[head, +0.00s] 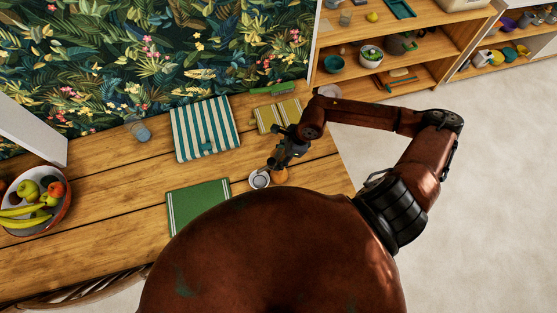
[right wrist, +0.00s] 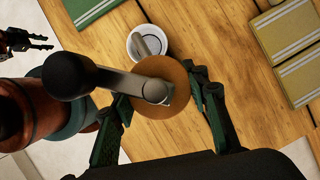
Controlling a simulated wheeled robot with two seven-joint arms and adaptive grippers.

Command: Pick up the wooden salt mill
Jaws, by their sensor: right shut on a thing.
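The wooden salt mill (right wrist: 182,122) is seen from above in the right wrist view, a round wooden body with a grey metal crank and dark knob. My right gripper (right wrist: 165,92) is shut on it, one green finger on each side. In the head view the mill (head: 281,176) is a small orange-brown shape under my right gripper (head: 277,163), near the table's right end. Whether its base touches the table cannot be told. What looks like my left gripper (right wrist: 25,40) shows at the upper left of the right wrist view; its opening is unclear.
A white mortar (head: 259,179) stands close beside the mill. Green (head: 198,203), striped (head: 205,128) and yellow (head: 279,116) cloths lie around. A glass (head: 138,130) and fruit bowl (head: 38,222) are farther left. Shelves (head: 395,45) stand at the upper right.

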